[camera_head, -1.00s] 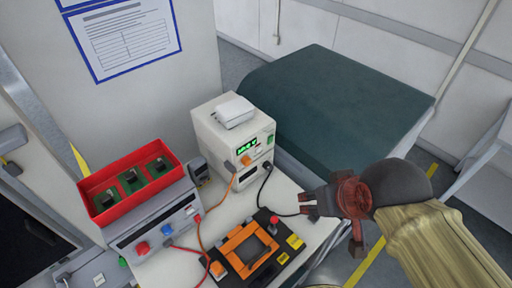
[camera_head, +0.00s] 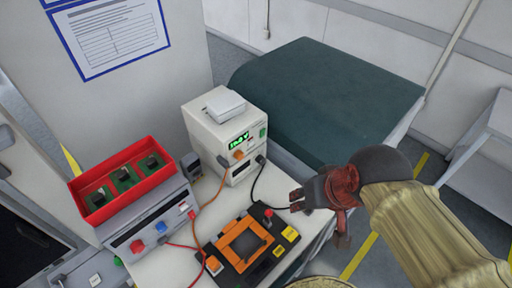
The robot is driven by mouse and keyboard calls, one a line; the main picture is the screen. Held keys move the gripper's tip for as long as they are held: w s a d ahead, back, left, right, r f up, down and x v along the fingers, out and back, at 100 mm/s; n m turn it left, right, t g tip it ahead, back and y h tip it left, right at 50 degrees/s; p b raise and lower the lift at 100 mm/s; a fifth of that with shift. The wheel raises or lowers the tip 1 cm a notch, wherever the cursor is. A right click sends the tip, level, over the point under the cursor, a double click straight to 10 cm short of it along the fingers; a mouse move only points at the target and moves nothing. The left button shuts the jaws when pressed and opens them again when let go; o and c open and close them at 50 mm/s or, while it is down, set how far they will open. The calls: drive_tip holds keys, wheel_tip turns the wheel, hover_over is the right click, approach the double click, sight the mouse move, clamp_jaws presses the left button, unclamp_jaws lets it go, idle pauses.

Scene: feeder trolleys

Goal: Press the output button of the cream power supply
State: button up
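The cream power supply (camera_head: 208,133) stands on the white bench, with a lit green display on its front. The front also has an orange knob (camera_head: 238,154) and a small green button (camera_head: 263,132); labels are too small to read. My gripper (camera_head: 295,201) is right of and nearer than the power supply, over the bench's right side, pointing left. It touches no button. Its dark fingertips look close together and appear empty, but I cannot tell whether they are open or shut.
A grey unit (camera_head: 150,231) with a red tray (camera_head: 121,158) on top stands left. A black fixture with an orange frame (camera_head: 221,243) lies in front. A dark cable (camera_head: 257,184) and an orange cable run across the bench. A dark green-topped trolley (camera_head: 325,95) stands behind.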

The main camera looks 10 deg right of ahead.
drive_tip(key=a+f+m+g+y, duration=0.1)
drive_tip(key=a+f+m, duration=0.1)
drive_tip(key=a+f+m+g+y+b, duration=0.1)
drive_tip(key=a+f+m+y, duration=0.1)
drive_tip(key=f, duration=0.1)
drive_tip(key=a+f+m+y+b, duration=0.1)
drive_tip(key=a+f+m+y, duration=0.1)
drive_tip(key=f, duration=0.1)
drive_tip(key=shift+s+a+f+g, duration=0.1)
drive_tip(key=shift+s+a+g, duration=0.2)
drive_tip(key=shift+a+g, duration=0.1)
drive_tip(key=c, duration=0.5)
drive_tip(key=w+a+m+y, duration=0.1)
drive_tip(key=w+a+f+m+y+b, duration=0.1)
drive_tip(key=m, duration=0.1)
drive_tip(key=w+a+m+y, duration=0.1)
drive_tip(key=m+y, duration=0.1)
drive_tip(key=shift+w+a+f+t+b, duration=0.15)
drive_tip(key=shift+f+t+b, duration=0.15)
drive_tip(key=shift+t+b, duration=0.1)
clamp_jaws()
drive_tip(key=w+d+f+m+t+b, duration=0.2)
drive_tip(key=w+d+m+t+b, duration=0.1)
drive_tip(key=w+d+m+t, duration=0.9)
drive_tip(key=w+m, duration=0.2)
drive_tip(key=m, duration=0.3)
drive_tip(key=shift+d+f+b, duration=0.25)
drive_tip(key=shift+f+b, duration=0.05)
